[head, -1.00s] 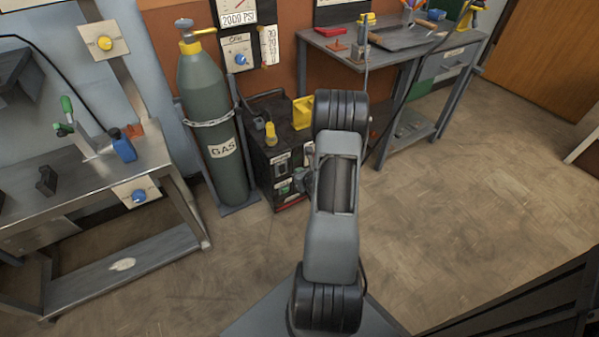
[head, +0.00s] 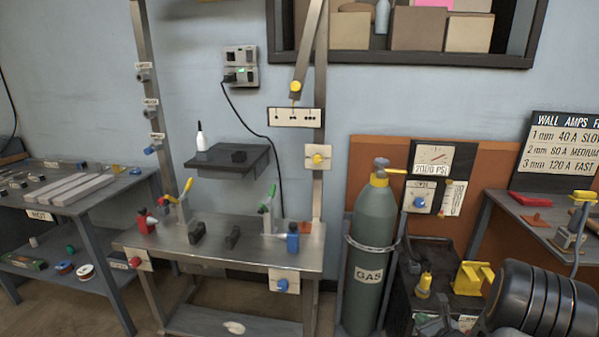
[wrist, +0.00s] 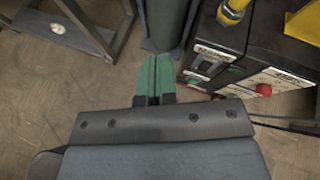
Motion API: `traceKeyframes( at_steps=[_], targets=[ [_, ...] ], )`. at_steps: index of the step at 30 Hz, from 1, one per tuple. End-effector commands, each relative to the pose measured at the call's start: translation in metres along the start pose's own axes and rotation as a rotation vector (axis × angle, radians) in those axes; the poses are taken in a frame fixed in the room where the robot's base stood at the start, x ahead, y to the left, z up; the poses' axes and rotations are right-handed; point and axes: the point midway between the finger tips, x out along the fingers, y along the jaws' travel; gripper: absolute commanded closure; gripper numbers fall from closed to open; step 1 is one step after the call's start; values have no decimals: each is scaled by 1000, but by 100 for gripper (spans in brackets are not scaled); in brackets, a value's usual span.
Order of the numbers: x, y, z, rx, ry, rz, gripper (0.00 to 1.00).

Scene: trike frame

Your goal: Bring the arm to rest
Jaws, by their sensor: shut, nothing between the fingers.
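My gripper (wrist: 154,80) shows in the wrist view, with its two green fingers together and nothing between them. It hangs over the bare floor, in front of the base of the gas cylinder and beside the black welding machine (wrist: 222,45). In the head view only a dark rounded part of my arm (head: 540,300) shows at the lower right, and the gripper itself is out of that picture.
A steel bench (head: 230,250) with clamps stands in the middle of the head view. The green gas cylinder (head: 372,250) stands right of it. A side table (head: 80,205) is at the left, and another table (head: 530,225) is at the right. The brown floor (wrist: 50,100) is open below my gripper.

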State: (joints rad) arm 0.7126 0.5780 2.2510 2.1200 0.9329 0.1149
Motion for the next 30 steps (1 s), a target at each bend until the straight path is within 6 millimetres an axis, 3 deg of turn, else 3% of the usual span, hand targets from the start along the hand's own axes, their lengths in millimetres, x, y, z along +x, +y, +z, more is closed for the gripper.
traceKeyframes(
  at_steps=[1, 3, 8, 12, 16, 21, 25, 30],
  targets=[
    [-14, 16, 54, -118, -27, 88, 100],
    [-28, 46, 103, -292, -54, 222, 100],
    [-82, 118, 200, -754, -110, 531, 100],
    [-151, 168, 262, -1231, -140, 789, 100],
    [-211, 187, 300, -1664, -137, 964, 100],
    [-270, 184, 335, -2143, -92, 1086, 100],
    [-297, 174, 355, -2399, -42, 1121, 100],
    [-314, 163, 369, -2583, 11, 1131, 100]
  ],
)
